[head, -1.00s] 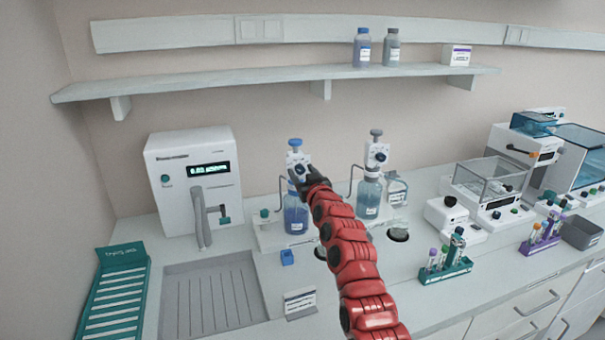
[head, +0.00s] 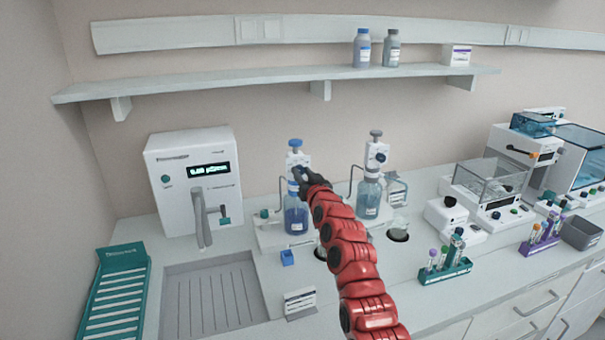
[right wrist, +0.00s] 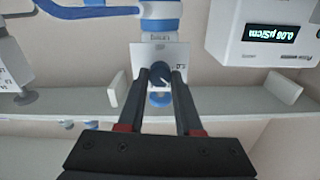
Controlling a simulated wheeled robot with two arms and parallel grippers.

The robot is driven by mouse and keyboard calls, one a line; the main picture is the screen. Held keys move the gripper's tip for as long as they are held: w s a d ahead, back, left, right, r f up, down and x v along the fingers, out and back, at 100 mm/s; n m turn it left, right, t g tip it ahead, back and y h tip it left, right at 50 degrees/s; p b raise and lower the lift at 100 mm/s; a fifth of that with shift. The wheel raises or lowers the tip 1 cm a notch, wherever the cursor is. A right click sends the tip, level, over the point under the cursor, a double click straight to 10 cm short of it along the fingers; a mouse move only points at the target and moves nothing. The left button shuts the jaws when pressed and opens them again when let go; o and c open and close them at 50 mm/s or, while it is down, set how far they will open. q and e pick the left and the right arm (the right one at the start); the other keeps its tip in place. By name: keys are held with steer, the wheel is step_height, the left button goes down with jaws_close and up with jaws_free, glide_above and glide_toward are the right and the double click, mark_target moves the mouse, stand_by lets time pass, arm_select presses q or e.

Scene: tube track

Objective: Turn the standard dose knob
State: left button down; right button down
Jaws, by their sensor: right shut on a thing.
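The left bottle dispenser has a white head (head: 300,158) and a blue top (head: 295,143) and sits on a bottle of blue liquid (head: 296,218). Its small dark dose knob (right wrist: 160,73) is on the front of the head. My right gripper (head: 297,174) is at this head and shut on the knob, one finger on each side in the right wrist view (right wrist: 161,78). The gripper hides the knob in the head view. The second dispenser (head: 376,154) has a grey top and stands on a paler bottle to the right. My left gripper is out of view.
A white meter (head: 180,190) with a lit display stands left of the dispensers, above a grey sink (head: 212,297). A small blue block (head: 287,257) and a label stand (head: 299,300) are in front. Tube racks (head: 446,270) and instruments fill the right. A shelf (head: 250,77) runs above.

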steer(key=m+p, duration=0.1)
steer(key=m, duration=0.1)
steer(key=shift+m, duration=0.4)
steer(key=m+p, duration=0.1)
steer(key=m, duration=0.2)
steer(key=shift+m+p, duration=0.3)
steer(key=m+p, duration=0.2)
steer(key=m, duration=0.3)
steer(key=shift+d+p, duration=0.1)
steer(key=shift+p, duration=0.2)
steer(key=shift+f+m+p, duration=0.15)
steer(key=shift+m+p, duration=0.3)
steer(key=shift+m, duration=0.65)
steer(key=c, duration=0.6)
jaws_free()
